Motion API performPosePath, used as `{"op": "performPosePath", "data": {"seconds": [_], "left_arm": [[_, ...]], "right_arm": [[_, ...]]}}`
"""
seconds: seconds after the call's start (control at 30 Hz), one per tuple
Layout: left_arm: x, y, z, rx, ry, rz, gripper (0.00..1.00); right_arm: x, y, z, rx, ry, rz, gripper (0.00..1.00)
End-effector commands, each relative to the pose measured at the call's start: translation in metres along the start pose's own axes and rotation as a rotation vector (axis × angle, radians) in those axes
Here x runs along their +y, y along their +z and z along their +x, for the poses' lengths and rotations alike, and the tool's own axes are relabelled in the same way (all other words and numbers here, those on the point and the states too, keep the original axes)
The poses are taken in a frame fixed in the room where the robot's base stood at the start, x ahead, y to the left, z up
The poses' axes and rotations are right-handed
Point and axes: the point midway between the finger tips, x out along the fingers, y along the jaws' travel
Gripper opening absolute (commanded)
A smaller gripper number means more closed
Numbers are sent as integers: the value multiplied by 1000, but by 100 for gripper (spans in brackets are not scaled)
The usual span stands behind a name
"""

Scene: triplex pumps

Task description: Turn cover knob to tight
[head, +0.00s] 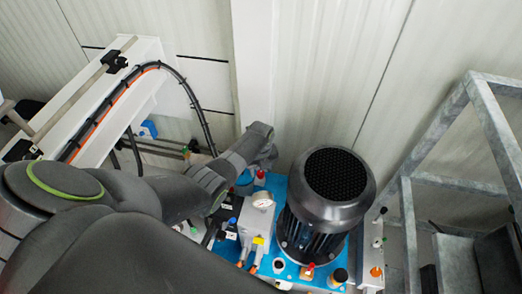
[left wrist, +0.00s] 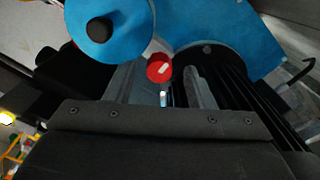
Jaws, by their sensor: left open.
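In the left wrist view a red knob (left wrist: 159,68) with a white mark sits near the middle, beside a large blue disc with a black knob (left wrist: 98,31) at its centre. I cannot tell for sure which of these is the cover knob, nor read its setting. My right gripper is not in view.
A grey metal frame (head: 410,220) rises at the right. A white column with cables (head: 140,100) stands at the left. The pale wall is close behind.

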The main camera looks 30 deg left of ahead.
Motion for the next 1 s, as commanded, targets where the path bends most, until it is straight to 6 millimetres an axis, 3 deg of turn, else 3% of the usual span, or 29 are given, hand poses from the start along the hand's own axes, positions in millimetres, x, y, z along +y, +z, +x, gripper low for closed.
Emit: {"op": "performPosePath", "data": {"seconds": [0.23,0.7,1.0], "left_arm": [[0,0,-46,-3,-2,0,49],[0,0,-133,-3,-2,1,49],[0,0,-159,0,0,1,49]], "right_arm": [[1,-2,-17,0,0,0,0],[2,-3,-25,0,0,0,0],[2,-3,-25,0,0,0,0]]}}
